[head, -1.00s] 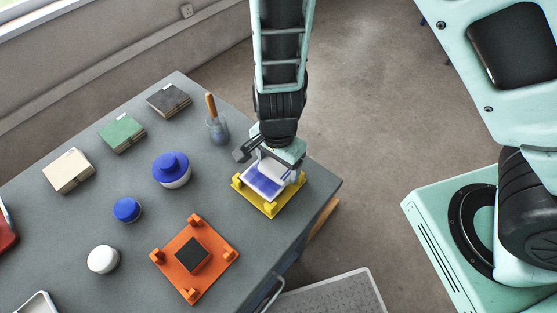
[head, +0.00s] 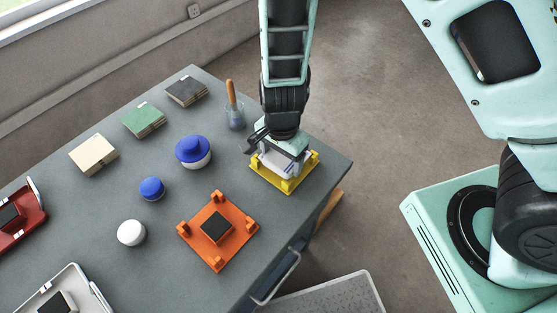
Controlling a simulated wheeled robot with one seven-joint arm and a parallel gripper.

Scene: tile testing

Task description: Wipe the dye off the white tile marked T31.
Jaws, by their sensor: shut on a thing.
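A white tile (head: 271,161) shows between my gripper (head: 282,154) and the yellow four-post stand (head: 290,185), at the table's far right corner. My gripper points down and is shut on the white tile. Only part of the tile's face shows, with a small blue mark; the gripper and the stand's posts hide the rest. I cannot read a T31 marking or tell whether the tile touches the stand.
An orange stand (head: 241,223) holds a dark block. A red holder (head: 34,222) and a white tray (head: 92,286) also hold dark blocks. A blue-lidded jar (head: 193,151), blue jar (head: 152,189), white jar (head: 131,232) and a glass with a wooden handle (head: 236,117) stand nearby.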

